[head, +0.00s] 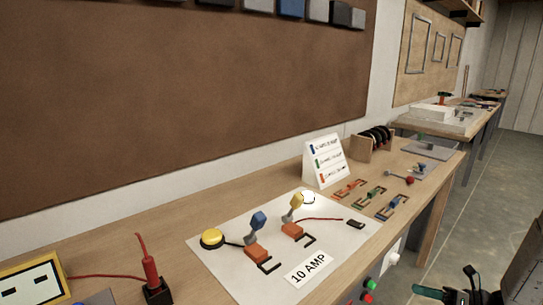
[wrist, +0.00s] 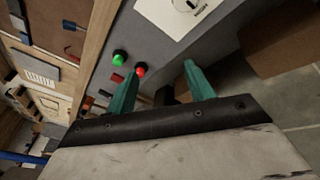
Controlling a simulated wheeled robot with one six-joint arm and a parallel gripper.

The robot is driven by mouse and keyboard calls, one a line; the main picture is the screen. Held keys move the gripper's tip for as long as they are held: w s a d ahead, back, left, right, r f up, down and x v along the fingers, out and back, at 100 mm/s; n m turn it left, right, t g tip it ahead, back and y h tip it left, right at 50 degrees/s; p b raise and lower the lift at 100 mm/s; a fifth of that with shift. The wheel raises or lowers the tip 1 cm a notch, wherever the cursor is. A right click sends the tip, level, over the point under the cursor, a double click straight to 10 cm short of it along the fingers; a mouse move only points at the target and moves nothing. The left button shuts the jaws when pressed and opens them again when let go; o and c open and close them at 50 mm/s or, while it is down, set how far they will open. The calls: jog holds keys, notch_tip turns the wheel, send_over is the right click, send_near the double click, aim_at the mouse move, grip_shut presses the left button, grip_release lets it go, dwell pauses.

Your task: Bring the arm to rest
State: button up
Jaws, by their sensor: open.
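My gripper (head: 450,285) is at the lower right of the head view, off the front side of the workbench (head: 130,235). In the wrist view my gripper (wrist: 161,72) has its two green fingers apart with nothing held between them. Beyond the fingers is the grey front panel (wrist: 160,45) of the bench, with a green button (wrist: 120,57) and a red button (wrist: 141,70). The red button shows between the fingertips; I cannot tell how far off it is. Most of my arm is out of view.
On the bench lies a white sheet (head: 215,268) with a yellow button (head: 212,238), small switches and a "10 AMP" label (head: 309,269). A sign card (head: 324,161) and a spool rack (head: 373,143) stand behind. Open floor (head: 440,240) lies to the right.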

jog(key=s+a+r+n+g+h, duration=0.2)
jog(key=s+a+r+n+h, duration=0.2)
jog(key=s+a+r+n, duration=0.3)
jog(key=s+a+r+n+g+h, duration=0.3)
jog(key=s+a+r+n+h, duration=0.2)
jog(key=s+r+n, duration=0.4)
jog(key=s+a+r+n+g+h, duration=0.3)
jog(key=s+a+r+n+h, duration=0.2)
jog(key=r+n, duration=1)
jog(key=s+a+n, duration=0.1)
jog(key=s+a, duration=0.2)
jog(key=s, duration=0.1)
jog(key=shift+a+n, duration=0.35)
jog(key=shift+n, duration=0.05)
